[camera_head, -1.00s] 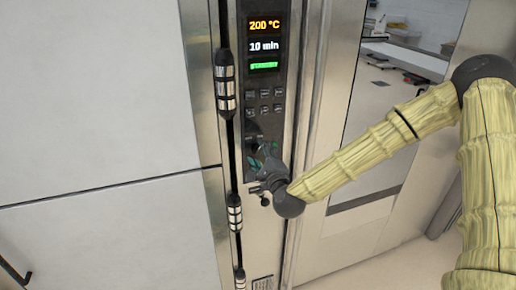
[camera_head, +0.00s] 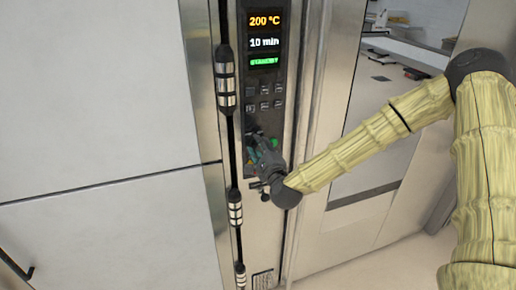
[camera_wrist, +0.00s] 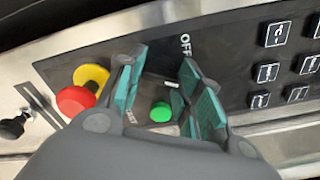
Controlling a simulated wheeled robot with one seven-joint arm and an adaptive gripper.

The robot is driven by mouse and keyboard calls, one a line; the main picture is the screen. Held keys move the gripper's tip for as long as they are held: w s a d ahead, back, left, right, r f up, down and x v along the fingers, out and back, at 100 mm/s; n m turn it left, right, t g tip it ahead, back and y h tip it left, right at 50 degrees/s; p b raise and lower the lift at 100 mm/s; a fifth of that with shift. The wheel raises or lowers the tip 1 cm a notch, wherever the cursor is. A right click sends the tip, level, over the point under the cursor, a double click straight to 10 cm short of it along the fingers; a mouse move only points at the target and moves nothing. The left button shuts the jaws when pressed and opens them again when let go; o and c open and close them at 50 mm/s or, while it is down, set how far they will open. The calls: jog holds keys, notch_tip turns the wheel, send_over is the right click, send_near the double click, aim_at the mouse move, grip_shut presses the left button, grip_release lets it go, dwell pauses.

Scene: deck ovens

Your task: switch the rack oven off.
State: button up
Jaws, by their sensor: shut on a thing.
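The rack oven's control panel (camera_head: 262,100) is in the head view. Its lit display (camera_head: 264,42) reads 200 °C and 10 min above a green bar. My gripper (camera_head: 256,142) is at the panel's lower part, below the buttons. In the wrist view my gripper (camera_wrist: 166,66) has its teal-padded fingers on either side of a dark switch knob with a white mark (camera_wrist: 172,85), and is shut on it. The word OFF (camera_wrist: 186,45) is printed beside the fingers. The fingers hide much of the knob, so its exact setting is hard to read.
A green button (camera_wrist: 161,112) lies between the fingers, nearer my palm. A red mushroom button (camera_wrist: 76,100) on a yellow collar is left of the fingers in the wrist view. Several square buttons (camera_wrist: 268,72) are to the right. A door handle bar (camera_head: 226,80) runs beside the panel.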

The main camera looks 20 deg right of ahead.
jog(key=shift+f+n, duration=0.1)
jog(key=shift+n, duration=0.2)
jog(key=shift+n+b, duration=0.9)
jog(key=shift+b, duration=0.2)
jog(key=n+b, duration=0.2)
jog(key=n, duration=0.1)
jog(key=shift+n+b, duration=0.3)
jog(key=n+b, duration=0.3)
jog(key=n, duration=0.2)
jog(key=shift+n, duration=0.4)
jog(key=o, duration=1)
jog(key=shift+s, duration=0.1)
jog(key=s, duration=1.2)
jog(key=shift+d, duration=0.25)
